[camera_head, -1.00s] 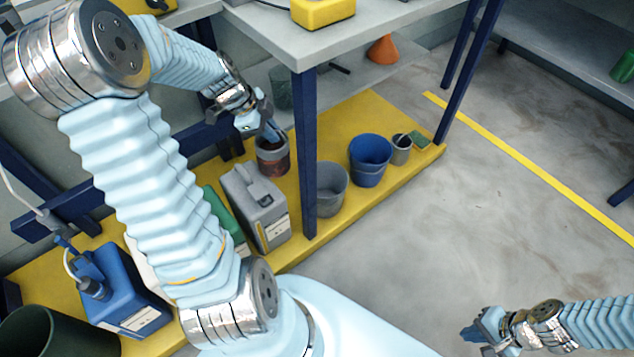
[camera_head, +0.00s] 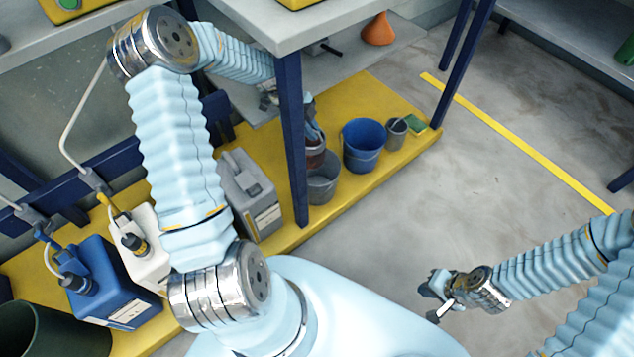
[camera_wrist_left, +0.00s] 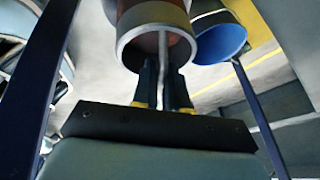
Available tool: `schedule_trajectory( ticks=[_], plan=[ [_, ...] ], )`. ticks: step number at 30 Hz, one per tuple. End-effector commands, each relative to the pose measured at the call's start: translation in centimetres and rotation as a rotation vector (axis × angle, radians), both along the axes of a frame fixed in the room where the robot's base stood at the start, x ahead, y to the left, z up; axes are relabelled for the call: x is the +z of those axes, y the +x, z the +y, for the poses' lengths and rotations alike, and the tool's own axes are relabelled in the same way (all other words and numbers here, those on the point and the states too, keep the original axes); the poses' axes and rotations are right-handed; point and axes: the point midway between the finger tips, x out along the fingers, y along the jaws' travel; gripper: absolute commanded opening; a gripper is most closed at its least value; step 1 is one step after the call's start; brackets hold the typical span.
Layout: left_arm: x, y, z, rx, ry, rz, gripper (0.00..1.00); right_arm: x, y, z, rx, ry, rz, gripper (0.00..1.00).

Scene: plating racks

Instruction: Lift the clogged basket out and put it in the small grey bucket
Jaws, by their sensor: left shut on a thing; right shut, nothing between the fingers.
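My left gripper (camera_head: 312,128) is shut on the handle of the reddish-brown clogged basket (camera_head: 316,152). In the left wrist view the upright handle sits between the two fingers (camera_wrist_left: 163,88), and the basket's pale rim (camera_wrist_left: 122,45) shows beyond them. In the head view the basket overlaps the back of the grey bucket (camera_head: 324,188); I cannot tell if it is over or behind it. My right gripper (camera_head: 432,294) is shut and empty above the floor at the lower right.
A blue bucket (camera_head: 364,146) stands right of the grey one; it also shows in the left wrist view (camera_wrist_left: 221,42). Beyond it are a small grey pot (camera_head: 396,134) and a green pad (camera_head: 415,122). The blue table post (camera_head: 292,140) stands close to my left gripper. A grey canister (camera_head: 246,198) is left.

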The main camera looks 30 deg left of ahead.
Motion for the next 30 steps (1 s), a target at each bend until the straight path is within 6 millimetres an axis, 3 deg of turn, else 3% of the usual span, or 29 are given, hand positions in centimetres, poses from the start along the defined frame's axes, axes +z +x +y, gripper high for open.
schedule_trajectory(
  ticks=[3,12,13,18,26,30],
  plan=[
    [-1.4,0.0,0.0,0.000,0.000,0.000,0.00,-0.8,0.1,-0.2,-0.004,-0.003,-0.001,0.00],
    [-1.5,0.0,0.0,0.001,0.001,0.000,0.00,-0.8,0.1,-0.3,-0.005,-0.004,-0.002,0.00],
    [-1.5,0.0,0.0,0.001,0.001,0.000,0.18,-0.8,0.1,-0.3,-0.005,-0.004,-0.002,0.00],
    [-1.5,0.0,0.0,0.001,0.001,0.000,0.43,-0.8,0.1,-0.3,-0.005,-0.004,-0.002,0.00],
    [-1.5,0.0,0.0,0.001,0.001,0.000,0.43,-0.8,0.1,-0.3,-0.005,-0.004,-0.002,0.00],
    [-0.5,-0.2,0.5,0.002,0.001,-0.001,0.43,-0.7,0.1,-0.3,-0.005,-0.004,-0.002,0.00]
  ],
)
